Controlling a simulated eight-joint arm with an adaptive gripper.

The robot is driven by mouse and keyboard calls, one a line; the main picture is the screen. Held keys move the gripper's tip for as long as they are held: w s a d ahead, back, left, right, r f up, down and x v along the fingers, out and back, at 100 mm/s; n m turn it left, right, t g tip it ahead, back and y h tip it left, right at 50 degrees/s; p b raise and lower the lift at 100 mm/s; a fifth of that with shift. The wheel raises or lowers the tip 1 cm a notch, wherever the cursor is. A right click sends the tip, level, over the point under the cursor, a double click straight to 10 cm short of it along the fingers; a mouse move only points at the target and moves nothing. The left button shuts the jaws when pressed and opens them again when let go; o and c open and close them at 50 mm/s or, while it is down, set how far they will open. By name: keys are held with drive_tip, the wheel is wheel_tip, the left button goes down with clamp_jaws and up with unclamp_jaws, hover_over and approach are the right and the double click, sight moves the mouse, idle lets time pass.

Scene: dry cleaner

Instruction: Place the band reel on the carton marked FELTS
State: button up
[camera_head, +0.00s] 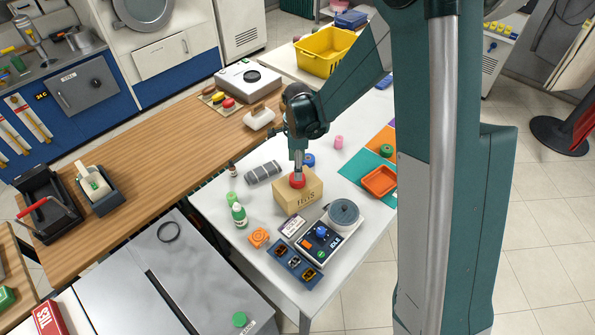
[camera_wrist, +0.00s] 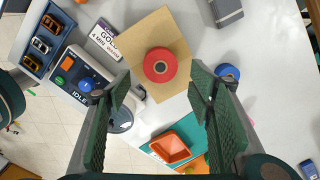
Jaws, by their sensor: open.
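A red reel (camera_head: 297,181), which I take to be the band reel, lies flat on top of the brown carton marked FELTS (camera_head: 301,201). In the wrist view the reel (camera_wrist: 160,65) rests within the top of the carton (camera_wrist: 160,28), with bare cardboard around it. My gripper (camera_head: 297,170) is above the reel. In the wrist view its two fingers stand wide apart, with the gripper (camera_wrist: 160,88) open and nothing between the pads. The head view does not show clearly how far the fingertips are from the reel.
A control box marked IDLE (camera_head: 319,245) with a round grey platform stands in front of the carton. An orange tray (camera_head: 380,181) is to the right. A blue reel (camera_head: 308,160) stands behind.

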drive_tip(key=shift+r, duration=2.85)
drive_tip(key=s+d+r+n+t, duration=0.2)
drive_tip(key=s+d+r+n, duration=0.3)
drive_tip(key=r, duration=0.4)
drive_tip(key=s+d+r+n+t, duration=0.1)
drive_tip(key=s+d+r+n, duration=0.3)
drive_tip(key=s+d+r, duration=0.4)
drive_tip(key=s+d+r+n+t, duration=0.2)
drive_tip(key=s+n, duration=0.2)
drive_tip(key=s, duration=0.4)
drive_tip(key=s+d+r+n+t, duration=0.2)
drive_tip(key=s+d+n, duration=0.1)
drive_tip(key=s+n, duration=0.2)
drive_tip(key=s, duration=0.2)
drive_tip(key=shift+s+d+r, duration=0.25)
drive_tip(key=shift+s+r, duration=0.05)
drive_tip(key=shift+s, duration=0.1)
